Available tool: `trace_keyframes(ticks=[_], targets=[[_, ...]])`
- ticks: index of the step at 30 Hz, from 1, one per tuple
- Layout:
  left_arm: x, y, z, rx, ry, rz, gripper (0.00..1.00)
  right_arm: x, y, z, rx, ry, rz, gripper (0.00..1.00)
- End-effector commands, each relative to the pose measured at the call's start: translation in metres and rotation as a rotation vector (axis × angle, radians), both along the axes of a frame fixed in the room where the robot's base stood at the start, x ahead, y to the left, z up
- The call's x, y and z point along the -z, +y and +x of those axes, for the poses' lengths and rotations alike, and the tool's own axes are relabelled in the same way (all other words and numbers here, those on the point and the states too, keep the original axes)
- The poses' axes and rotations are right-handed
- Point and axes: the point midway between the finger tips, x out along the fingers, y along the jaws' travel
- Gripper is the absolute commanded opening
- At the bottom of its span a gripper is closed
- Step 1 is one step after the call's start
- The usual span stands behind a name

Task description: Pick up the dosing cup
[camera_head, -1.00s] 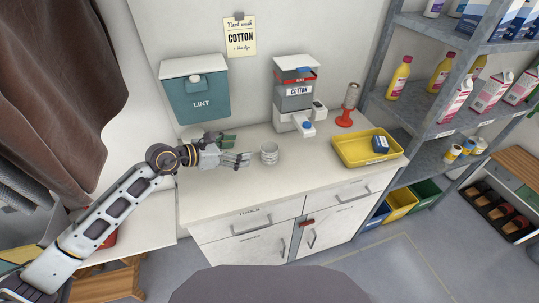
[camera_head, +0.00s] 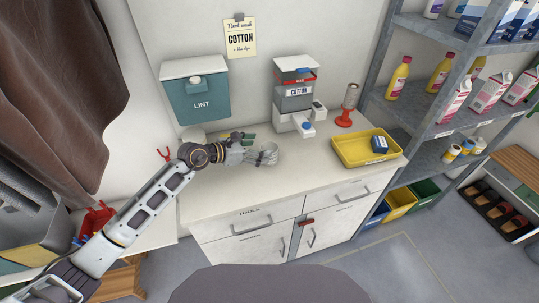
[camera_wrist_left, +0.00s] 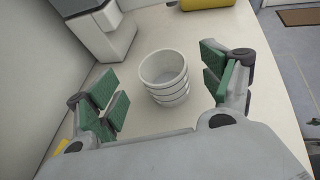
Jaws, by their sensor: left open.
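The dosing cup is likely the white ribbed cup (camera_wrist_left: 163,76) standing upright on the counter; in the head view the cup (camera_head: 269,149) is partly hidden by my fingers. It looks like several stacked cups or one ringed cup; I cannot tell which. My left gripper (camera_head: 262,152) is open at the cup. In the left wrist view, the green-padded fingers of the left gripper (camera_wrist_left: 163,88) stand on either side of the cup, with gaps on both sides. My right gripper is not in view.
A teal LINT bin (camera_head: 203,100) hangs on the wall.

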Motion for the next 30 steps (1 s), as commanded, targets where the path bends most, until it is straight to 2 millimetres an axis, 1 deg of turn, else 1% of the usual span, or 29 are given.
trace_keyframes(ticks=[2, 5, 12, 15, 20, 30], targets=[[0.001, -0.002, 0.002, 0.000, 0.000, 0.000, 0.81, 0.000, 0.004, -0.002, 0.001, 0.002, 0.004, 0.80], [0.001, -0.004, 0.002, 0.000, -0.001, 0.001, 0.81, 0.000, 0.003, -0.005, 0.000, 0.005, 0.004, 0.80], [0.002, -0.003, 0.002, 0.000, 0.001, 0.001, 0.81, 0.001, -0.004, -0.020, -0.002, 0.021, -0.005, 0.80], [0.002, -0.004, 0.002, 0.000, 0.000, 0.000, 0.81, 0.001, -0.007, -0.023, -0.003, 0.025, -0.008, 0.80], [0.006, -0.009, 0.006, 0.000, 0.001, 0.000, 0.81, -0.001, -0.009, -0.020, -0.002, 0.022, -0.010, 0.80], [0.019, -0.029, 0.020, 0.000, 0.002, -0.001, 0.81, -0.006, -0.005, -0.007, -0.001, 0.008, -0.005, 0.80]])
